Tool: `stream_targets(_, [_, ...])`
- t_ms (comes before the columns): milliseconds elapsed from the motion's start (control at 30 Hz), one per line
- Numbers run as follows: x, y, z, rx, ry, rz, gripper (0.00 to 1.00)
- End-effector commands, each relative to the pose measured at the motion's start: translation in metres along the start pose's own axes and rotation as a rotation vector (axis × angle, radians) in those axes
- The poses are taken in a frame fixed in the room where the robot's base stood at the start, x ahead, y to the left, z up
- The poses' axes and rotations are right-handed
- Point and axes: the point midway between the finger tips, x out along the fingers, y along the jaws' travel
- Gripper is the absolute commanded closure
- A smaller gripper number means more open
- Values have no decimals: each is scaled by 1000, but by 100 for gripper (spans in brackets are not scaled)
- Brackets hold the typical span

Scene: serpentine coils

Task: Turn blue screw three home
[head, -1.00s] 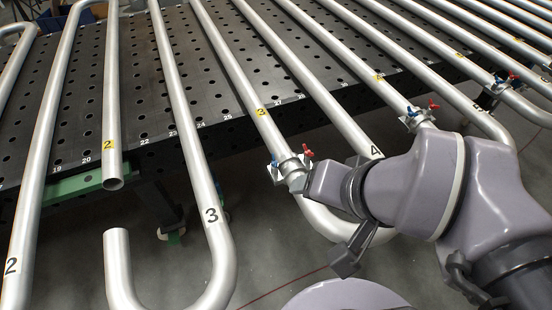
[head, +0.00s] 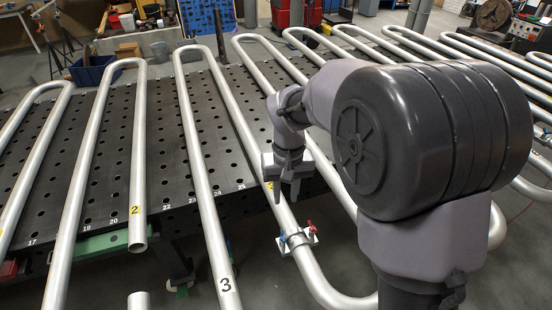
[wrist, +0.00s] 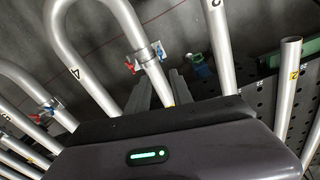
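The blue screw (head: 283,240) sits on the left of a metal clamp (head: 297,239) around the pipe whose yellow label appears to be 3. It also shows in the wrist view (wrist: 161,50). A red screw (head: 309,225) sits on the clamp's other side, also in the wrist view (wrist: 129,66). My gripper (head: 286,199) points down over the same pipe, beyond the clamp and apart from both screws.
A second clamp (wrist: 46,107) with red and blue screws shows in the wrist view. Several bent pipes lie across the perforated black table (head: 168,170). A cut pipe end (head: 138,245) faces another open end (head: 139,300). My arm hides the right side of the head view.

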Motion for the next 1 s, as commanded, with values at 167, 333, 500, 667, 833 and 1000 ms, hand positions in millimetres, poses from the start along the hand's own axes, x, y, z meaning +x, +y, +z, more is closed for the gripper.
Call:
stream_targets(167, [24,-3,-8,-29,-29,12,73])
stream_targets(333, [72,-2,-6,-28,-31,12,73])
stream_targets(500, [124,-2,-4,-26,-31,11,73])
stream_targets(667, [162,-1,-3,-26,-29,11,73])
stream_targets(833, [182,-1,-4,-26,-26,11,73])
stream_targets(1000, [187,-1,-3,-26,-26,10,73])
